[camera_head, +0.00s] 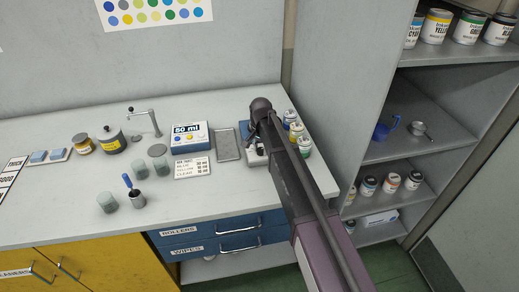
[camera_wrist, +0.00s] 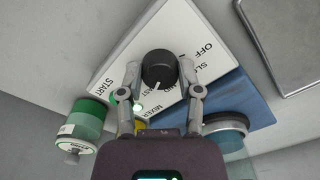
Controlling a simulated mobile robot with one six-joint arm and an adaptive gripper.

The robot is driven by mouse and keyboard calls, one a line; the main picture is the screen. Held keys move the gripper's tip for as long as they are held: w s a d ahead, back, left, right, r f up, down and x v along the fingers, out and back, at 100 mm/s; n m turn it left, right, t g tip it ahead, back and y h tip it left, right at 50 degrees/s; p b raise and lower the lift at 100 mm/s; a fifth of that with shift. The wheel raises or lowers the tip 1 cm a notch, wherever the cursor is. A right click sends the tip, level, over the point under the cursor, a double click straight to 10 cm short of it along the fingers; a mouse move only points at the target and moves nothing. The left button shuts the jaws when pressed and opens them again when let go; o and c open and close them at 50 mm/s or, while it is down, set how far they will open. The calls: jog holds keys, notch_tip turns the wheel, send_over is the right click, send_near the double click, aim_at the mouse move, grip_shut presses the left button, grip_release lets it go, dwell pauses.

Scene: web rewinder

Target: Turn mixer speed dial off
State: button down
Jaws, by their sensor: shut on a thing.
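The mixer speed dial (camera_wrist: 159,66) is a round black knob on a white panel (camera_wrist: 118,52) in the wrist view. The panel reads OFF at the upper right, a partly hidden SL... below it, and START at the left. A pale pointer mark shows on the dial's lower side, facing partly covered lettering that seems to end in AST. My gripper (camera_wrist: 159,73) is shut on the dial, one finger on each side. In the head view my arm hides the dial and most of the mixer (camera_head: 255,158).
Several paint cans (camera_head: 297,131) stand right beside the mixer; a green one (camera_wrist: 82,124) shows close in the wrist view. A shelf unit (camera_head: 440,55) stands at the right.

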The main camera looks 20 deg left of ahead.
jog(key=n, duration=1.3)
jog(key=shift+n, duration=0.3)
jog(key=n, duration=0.6)
jog(key=shift+s, duration=0.1)
jog(key=n, duration=0.7)
jog(key=shift+s, duration=0.1)
jog(key=shift+f, duration=0.1)
